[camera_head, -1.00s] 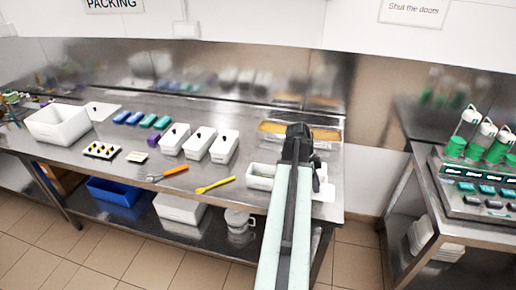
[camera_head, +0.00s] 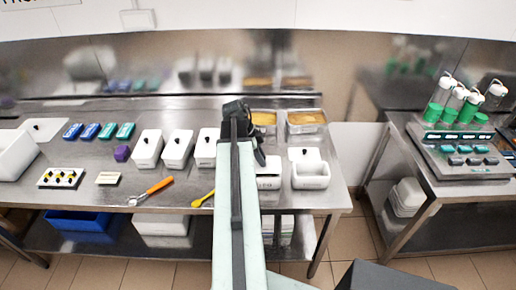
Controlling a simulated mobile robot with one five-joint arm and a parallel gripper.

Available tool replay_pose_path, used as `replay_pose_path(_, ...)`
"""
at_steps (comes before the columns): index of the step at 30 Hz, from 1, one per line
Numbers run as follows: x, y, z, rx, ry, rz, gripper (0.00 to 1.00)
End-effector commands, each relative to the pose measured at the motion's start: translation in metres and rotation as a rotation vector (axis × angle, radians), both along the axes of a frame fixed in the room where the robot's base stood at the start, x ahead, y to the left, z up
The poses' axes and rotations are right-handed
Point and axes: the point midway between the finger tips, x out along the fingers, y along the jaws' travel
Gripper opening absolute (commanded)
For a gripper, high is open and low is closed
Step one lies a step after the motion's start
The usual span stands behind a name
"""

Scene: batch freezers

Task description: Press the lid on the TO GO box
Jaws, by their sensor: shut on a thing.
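My gripper (camera_head: 238,112) is seen from behind at the far end of my arm, over the back right part of the steel table. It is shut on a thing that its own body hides. A white box (camera_head: 268,184) stands just right of my arm, partly covered by it. No TO GO lettering is readable. To its right stands an open white box (camera_head: 311,181). A white lid with a dark knob (camera_head: 303,154) is behind that open box, close to its back rim.
Three white lidded boxes (camera_head: 178,150) stand left of my arm. An orange-handled tool (camera_head: 158,186) and a yellow one (camera_head: 203,199) lie in front. Metal pans with orange contents (camera_head: 305,120) are at the back. A separate bench (camera_head: 425,185) is right, across a gap.

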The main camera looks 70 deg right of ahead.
Motion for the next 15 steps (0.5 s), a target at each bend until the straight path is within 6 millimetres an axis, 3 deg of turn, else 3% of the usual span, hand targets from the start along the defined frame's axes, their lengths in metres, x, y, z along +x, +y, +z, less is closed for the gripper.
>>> replay_pose_path(8, 0.001, 0.001, 0.051, 0.0, 0.0, 0.0, 0.0)
replay_pose_path(15, 0.001, 0.001, 0.041, 0.0, 0.0, 0.0, 0.0)
